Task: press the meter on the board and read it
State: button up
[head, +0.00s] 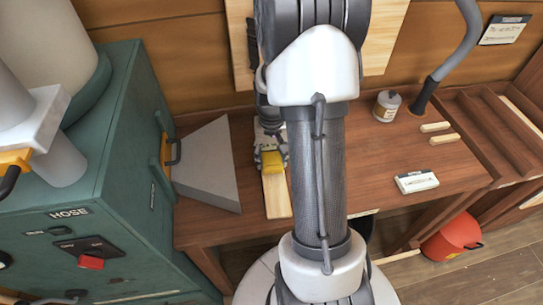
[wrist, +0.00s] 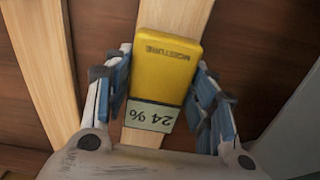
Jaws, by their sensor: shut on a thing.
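The yellow moisture meter (head: 274,161) is between the fingers of my gripper (head: 270,152), over a pale wooden board (head: 277,197) on the brown bench. In the wrist view, the meter (wrist: 168,35) is marked MOISTURE, and its pale display (wrist: 152,115) reads 24 %, upside down in the picture. The blue-padded fingers of my gripper (wrist: 163,78) are shut on the meter's two sides. The board (wrist: 178,13) shows beyond and below the meter. The meter's far end is over the board; whether it touches the wood is hidden.
A grey wedge-shaped piece (head: 207,168) and a green hose machine (head: 75,190) stand at left. A white labelled box (head: 416,182), small wooden strips (head: 440,133) and a small canister (head: 387,106) are at right.

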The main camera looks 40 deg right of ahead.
aim_at(272, 157)
dwell(0.4)
notch_tip(272, 157, up, 8)
jog(key=p, duration=0.6)
dwell(1.0)
